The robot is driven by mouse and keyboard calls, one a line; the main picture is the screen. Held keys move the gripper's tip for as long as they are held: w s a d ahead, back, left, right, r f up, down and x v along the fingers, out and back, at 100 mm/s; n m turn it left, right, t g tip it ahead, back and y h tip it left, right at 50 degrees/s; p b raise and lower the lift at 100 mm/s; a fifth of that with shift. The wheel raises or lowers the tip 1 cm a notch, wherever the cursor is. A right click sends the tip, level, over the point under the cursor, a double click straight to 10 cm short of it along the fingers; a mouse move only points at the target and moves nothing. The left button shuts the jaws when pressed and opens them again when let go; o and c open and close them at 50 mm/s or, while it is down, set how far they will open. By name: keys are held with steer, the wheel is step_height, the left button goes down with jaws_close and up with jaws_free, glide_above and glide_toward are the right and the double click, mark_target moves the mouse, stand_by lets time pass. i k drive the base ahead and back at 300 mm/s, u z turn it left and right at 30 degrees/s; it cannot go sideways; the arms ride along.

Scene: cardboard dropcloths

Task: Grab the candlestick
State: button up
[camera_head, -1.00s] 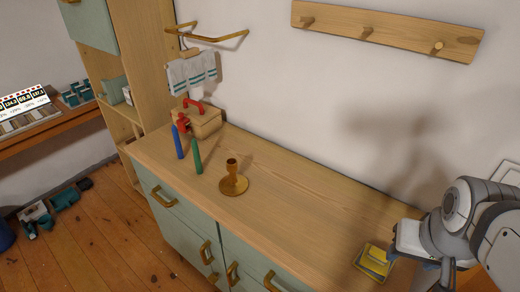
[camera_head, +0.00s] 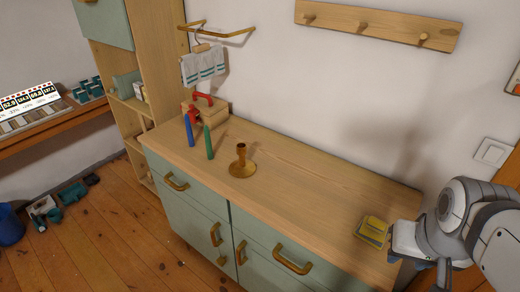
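A brown candlestick (camera_head: 242,168) with a round base stands upright on the wooden top of the sideboard (camera_head: 310,185). A green candle (camera_head: 208,142) and a blue candle (camera_head: 189,130) stand upright to its left. My arm is at the right edge. My gripper (camera_head: 418,266) is only partly visible at the lower right, by the sideboard's right end, well apart from the candlestick. Its fingers are too unclear to tell whether they are open.
A yellow and blue item (camera_head: 373,230) lies on the top near my gripper. A wooden box with a red handle (camera_head: 206,108) stands behind the candles. A towel hangs from a rack (camera_head: 203,65) above. The top between candlestick and yellow item is clear.

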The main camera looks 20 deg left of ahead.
mark_target(242, 168)
steer(key=z, duration=0.25)
steer(key=k, duration=0.15)
steer(key=z, duration=2.7)
steer(key=k, duration=2.55)
steer(key=u, duration=2.35)
steer(key=i, duration=0.45)
steer(key=z, duration=0.1)
